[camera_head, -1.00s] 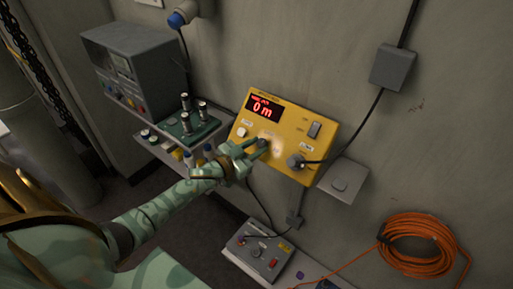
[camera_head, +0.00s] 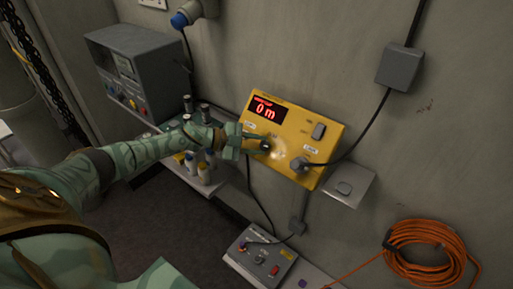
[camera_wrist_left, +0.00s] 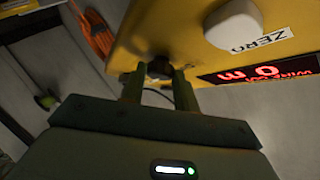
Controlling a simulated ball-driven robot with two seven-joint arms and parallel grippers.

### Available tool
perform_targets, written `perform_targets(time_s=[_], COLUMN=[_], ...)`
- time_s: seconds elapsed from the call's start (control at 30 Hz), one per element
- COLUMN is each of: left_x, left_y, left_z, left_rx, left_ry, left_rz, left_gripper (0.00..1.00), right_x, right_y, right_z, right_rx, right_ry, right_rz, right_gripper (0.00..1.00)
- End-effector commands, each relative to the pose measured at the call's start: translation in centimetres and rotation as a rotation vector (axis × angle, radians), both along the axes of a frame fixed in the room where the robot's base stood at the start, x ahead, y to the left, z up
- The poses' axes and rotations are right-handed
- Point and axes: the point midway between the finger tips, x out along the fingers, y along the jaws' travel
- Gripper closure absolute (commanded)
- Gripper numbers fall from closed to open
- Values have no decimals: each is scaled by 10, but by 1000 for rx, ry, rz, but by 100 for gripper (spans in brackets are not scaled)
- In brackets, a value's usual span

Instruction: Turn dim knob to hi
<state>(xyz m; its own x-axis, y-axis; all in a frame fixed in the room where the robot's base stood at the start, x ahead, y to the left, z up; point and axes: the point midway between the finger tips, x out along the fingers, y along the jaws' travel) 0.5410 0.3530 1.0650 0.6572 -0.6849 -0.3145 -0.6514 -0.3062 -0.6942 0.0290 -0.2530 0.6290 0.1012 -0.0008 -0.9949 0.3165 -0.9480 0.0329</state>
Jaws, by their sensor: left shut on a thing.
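The yellow panel box (camera_head: 312,145) is on the wall, with a red lit display (camera_head: 266,108) reading "0 m". My left gripper (camera_head: 264,146) is at the panel's lower left, shut on a small dark knob (camera_head: 267,147), which I take for the dim knob. In the left wrist view the dark knob (camera_wrist_left: 160,68) sits between the two green fingers. The knob's pointer and its HI mark cannot be made out. A white button (camera_wrist_left: 234,24) labelled ZERO is beside it. My right gripper is not in view.
A cable plug (camera_head: 299,164) and a switch (camera_head: 318,131) are on the panel's right part. Bottles (camera_head: 203,165) stand on a shelf beneath my left arm. A grey box (camera_head: 260,256) is below, and an orange cable coil (camera_head: 430,250) hangs at the right.

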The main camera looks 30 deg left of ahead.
Motion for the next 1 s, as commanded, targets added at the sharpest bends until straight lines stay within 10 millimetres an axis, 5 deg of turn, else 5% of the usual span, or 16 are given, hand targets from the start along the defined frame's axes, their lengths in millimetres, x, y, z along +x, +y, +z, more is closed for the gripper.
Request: perform_targets(time_s=[0.9, 0.93, 1.0], left_x=[2, 2, 2], left_y=[0, 0, 0], left_z=[1, 1, 1], left_rx=[138, 138, 138], left_ry=[-10, -10, -10], left_rz=[-125, -125, -125], left_gripper=[92, 67, 48], right_x=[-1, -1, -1], right_y=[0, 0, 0], right_z=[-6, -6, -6], right_rx=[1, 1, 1], right_ry=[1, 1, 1], right_rz=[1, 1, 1], right_gripper=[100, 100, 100])
